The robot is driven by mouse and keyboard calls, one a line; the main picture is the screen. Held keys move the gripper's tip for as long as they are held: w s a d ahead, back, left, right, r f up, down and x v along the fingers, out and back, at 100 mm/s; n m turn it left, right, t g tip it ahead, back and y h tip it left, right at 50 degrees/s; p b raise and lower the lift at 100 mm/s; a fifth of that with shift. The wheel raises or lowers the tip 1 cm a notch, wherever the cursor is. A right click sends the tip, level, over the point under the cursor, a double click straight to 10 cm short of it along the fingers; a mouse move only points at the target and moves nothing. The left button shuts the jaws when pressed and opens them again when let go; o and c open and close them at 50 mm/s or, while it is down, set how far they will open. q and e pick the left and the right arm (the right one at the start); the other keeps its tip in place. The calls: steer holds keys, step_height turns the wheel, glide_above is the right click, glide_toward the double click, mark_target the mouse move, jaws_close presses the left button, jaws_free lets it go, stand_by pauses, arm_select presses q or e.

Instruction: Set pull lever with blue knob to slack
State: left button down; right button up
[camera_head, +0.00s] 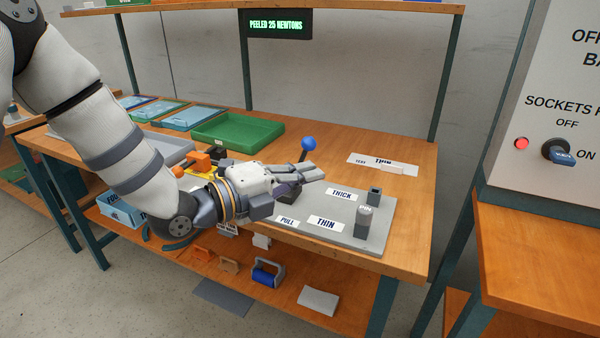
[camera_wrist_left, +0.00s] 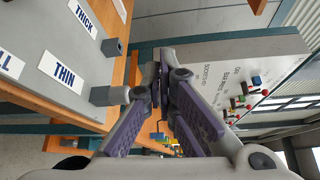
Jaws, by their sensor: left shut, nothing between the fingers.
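The pull lever's blue knob (camera_head: 308,143) stands up behind my left gripper in the head view. Its short stem is visible just under the knob, and its lower part is hidden by the gripper. The lever belongs to the grey plate (camera_head: 345,240), which has labels PULL, THIN and THICK. My left gripper (camera_head: 314,171) is shut and empty, low over the plate, in front of and below the knob. I cannot tell whether it touches the lever. The left wrist view shows the shut fingers (camera_wrist_left: 160,75) beside the plate, with the knob out of sight. My right gripper is not in view.
Two small grey posts stand at the plate's right, the front one (camera_head: 363,222) nearer the edge. A green tray (camera_head: 238,131) and blue trays lie at the back left. A display (camera_head: 278,24) reads PEELED 25 NEWTONS. A socket panel (camera_head: 550,110) stands right.

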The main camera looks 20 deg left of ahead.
arm_select(q)
steer(key=w, duration=0.6)
steer(key=shift+w+a, duration=0.2)
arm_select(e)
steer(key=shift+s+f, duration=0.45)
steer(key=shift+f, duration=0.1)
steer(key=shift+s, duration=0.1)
